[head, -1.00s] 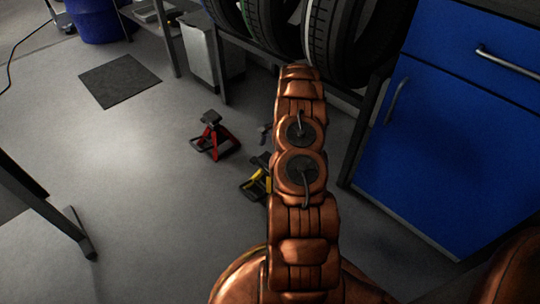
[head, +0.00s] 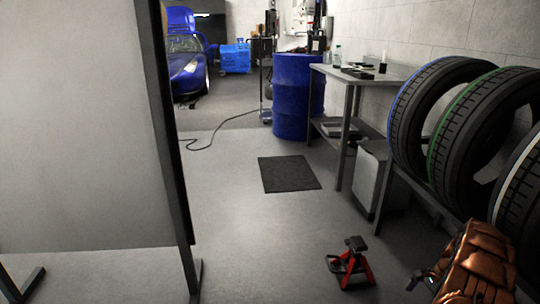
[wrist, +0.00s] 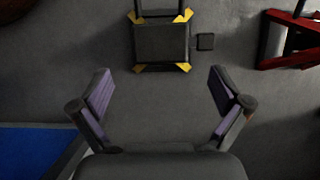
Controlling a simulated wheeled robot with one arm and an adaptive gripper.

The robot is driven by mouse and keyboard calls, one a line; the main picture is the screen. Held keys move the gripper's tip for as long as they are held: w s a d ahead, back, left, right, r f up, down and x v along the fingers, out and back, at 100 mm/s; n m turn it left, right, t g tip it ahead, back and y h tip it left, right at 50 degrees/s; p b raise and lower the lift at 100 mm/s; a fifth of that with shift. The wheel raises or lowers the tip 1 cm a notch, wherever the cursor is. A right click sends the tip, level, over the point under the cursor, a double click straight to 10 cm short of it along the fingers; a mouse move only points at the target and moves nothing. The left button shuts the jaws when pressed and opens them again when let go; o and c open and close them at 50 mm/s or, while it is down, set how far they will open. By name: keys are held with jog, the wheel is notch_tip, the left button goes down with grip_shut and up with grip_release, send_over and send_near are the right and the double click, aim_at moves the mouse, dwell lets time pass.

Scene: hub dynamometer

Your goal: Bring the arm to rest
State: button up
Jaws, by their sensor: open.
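My gripper (wrist: 160,90) is open in the wrist view, with its two fingers spread wide and nothing between them. The fingers are dark with purple inner pads. The gripper points down at the grey floor. Just ahead of the fingertips in the picture is a black stand with yellow corners (wrist: 160,42), apart from the fingers. In the head view, part of my copper arm (head: 475,262) shows at the lower right. The gripper cannot be made out clearly there.
A red jack stand (head: 352,262) is on the floor left of my arm; it also shows in the wrist view (wrist: 290,40). Tyres (head: 455,105) stand on a rack at right. A workbench (head: 375,78), blue barrel (head: 297,98) and floor mat (head: 289,174) are behind. A grey panel (head: 85,125) fills the left.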

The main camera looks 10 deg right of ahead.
jog(key=s+a+r+n+g+p, duration=0.1)
jog(key=a+r+n+p, duration=0.2)
jog(key=a+r+p, duration=0.8)
jog(key=s+a+r+n+h+p, duration=0.1)
jog(key=a+r+n, duration=0.4)
jog(key=r, duration=1.3)
jog(key=a+r+n+g+p, duration=0.1)
jog(key=a+r+p, duration=0.5)
jog(key=a+r, duration=0.65)
jog(key=s+a+r+n+h+p, duration=0.1)
jog(key=s+a+r+n+p, duration=0.1)
jog(key=s+a+r+p, duration=0.3)
jog(key=s+a+r+n+p, duration=0.1)
jog(key=s+r+p, duration=0.1)
jog(key=s+r, duration=0.35)
jog(key=s+a+r+n+h+p, duration=0.1)
jog(key=s+a+r+n+p, duration=0.15)
jog(key=r, duration=0.55)
jog(key=s+a+r+n+p, duration=0.2)
jog(key=s+r+p, duration=0.2)
jog(key=s, duration=0.3)
jog(key=s+a+r+n+h+p, duration=0.1)
jog(key=s+r+p, duration=0.4)
jog(key=s, duration=0.3)
jog(key=shift+s+a+n+p, duration=0.2)
jog(key=shift+a+n+p, duration=0.15)
jog(key=shift+p, duration=0.2)
jog(key=shift+d, duration=0.1)
